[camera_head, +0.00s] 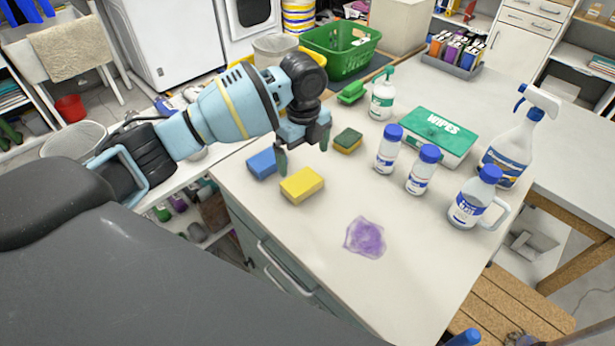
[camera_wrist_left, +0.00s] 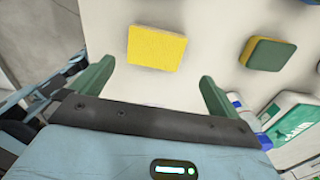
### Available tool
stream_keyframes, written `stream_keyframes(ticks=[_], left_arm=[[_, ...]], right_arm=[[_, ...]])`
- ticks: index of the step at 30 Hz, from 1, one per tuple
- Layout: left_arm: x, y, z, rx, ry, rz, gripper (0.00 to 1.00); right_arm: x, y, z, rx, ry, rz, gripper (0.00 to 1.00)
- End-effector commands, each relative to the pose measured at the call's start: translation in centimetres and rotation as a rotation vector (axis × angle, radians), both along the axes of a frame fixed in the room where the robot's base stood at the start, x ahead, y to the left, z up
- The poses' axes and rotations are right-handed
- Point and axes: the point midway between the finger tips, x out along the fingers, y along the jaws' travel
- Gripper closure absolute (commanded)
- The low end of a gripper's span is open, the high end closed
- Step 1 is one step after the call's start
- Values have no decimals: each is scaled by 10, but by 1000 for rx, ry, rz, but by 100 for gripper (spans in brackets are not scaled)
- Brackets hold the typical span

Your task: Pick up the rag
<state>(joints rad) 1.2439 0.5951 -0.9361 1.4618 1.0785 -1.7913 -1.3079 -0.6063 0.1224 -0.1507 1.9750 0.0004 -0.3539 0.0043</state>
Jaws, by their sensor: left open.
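The rag (camera_head: 364,238) is a crumpled purple, partly see-through cloth lying flat on the counter (camera_head: 325,295), near its front edge in the head view. My left gripper (camera_head: 303,152) is open and empty above the back left of the counter, over the sponges and well behind the rag. In the left wrist view, its two green fingers (camera_wrist_left: 155,88) are spread wide with nothing between them. My right gripper is not in view.
A yellow sponge (camera_head: 302,185), a blue sponge (camera_head: 262,163) and a green-topped sponge (camera_head: 348,140) lie near my left gripper. Blue-capped bottles (camera_head: 421,170), a wipes box (camera_head: 440,135) and a spray bottle (camera_head: 508,150) stand to the right. Counter around the rag is clear.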

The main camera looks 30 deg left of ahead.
Motion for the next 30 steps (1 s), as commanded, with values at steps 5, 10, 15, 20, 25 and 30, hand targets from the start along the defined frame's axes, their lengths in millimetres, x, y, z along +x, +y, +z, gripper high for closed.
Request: stream_keyframes(ticks=[5, 10, 15, 20, 25, 30], left_arm=[[0, 0, -9, 0, 1, 1, 0], [-1, 0, -26, 0, 2, 0, 0], [-1, 1, -29, 0, 1, 0, 0], [-1, 2, -47, 1, 2, 2, 0], [-2, 3, -70, 1, 2, 2, 0], [-2, 2, -79, 0, 0, 0, 0]], right_arm=[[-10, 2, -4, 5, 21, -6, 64], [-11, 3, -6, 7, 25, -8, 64], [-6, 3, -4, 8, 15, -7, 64], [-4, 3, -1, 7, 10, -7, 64], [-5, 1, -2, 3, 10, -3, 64], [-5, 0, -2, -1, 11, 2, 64]])
